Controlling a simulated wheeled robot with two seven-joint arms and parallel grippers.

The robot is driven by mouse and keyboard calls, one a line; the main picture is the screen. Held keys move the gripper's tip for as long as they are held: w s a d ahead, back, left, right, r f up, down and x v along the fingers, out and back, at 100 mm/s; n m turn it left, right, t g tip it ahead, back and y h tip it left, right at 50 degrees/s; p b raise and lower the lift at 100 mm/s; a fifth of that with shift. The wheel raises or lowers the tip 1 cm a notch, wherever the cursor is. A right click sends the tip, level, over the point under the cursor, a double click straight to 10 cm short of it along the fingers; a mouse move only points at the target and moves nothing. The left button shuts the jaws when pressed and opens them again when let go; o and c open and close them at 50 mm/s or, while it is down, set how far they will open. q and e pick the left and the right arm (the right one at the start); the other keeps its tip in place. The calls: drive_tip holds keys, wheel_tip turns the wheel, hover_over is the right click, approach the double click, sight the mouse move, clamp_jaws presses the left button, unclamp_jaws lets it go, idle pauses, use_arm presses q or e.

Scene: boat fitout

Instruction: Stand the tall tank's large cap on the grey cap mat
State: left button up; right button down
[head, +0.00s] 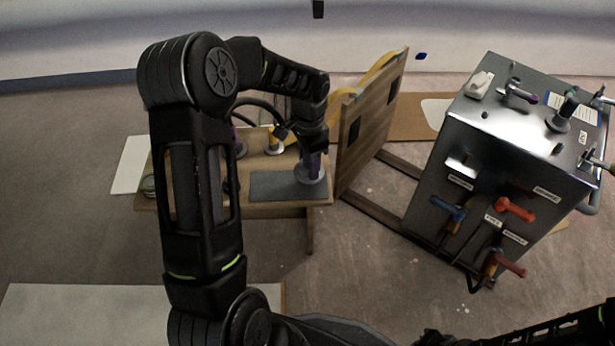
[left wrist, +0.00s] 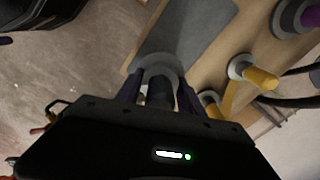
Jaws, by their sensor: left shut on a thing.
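My left gripper (head: 312,158) points down and is shut on a large cap with a round grey flange (head: 311,176). In the left wrist view the cap's flange (left wrist: 158,70) shows between the two fingers, with its dark upright part partly hidden by the gripper body. The grey cap mat (head: 275,187) lies on the wooden bench. The held cap overlaps the mat's right end in the head view; the mat (left wrist: 195,32) extends beyond it in the left wrist view. I cannot tell whether the cap touches the mat.
A yellow-handled cap (head: 273,145) and a purple one (head: 239,149) stand on the bench (head: 232,208) behind the mat. An upright wooden panel (head: 370,122) rises close to the right of the gripper. A metal tank (head: 510,160) with valves stands further right.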

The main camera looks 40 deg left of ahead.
use_arm(q)
drive_tip(key=shift+f+b, duration=1.05)
drive_tip(key=shift+f, duration=1.4)
drive_tip(key=shift+f, duration=0.2)
drive_tip(key=o, duration=1.5)
drive_tip(key=shift+c, duration=0.2)
drive_tip(key=shift+r, duration=0.15)
wheel_tip(320, 180, up, 12)
drive_tip(key=p, duration=0.4)
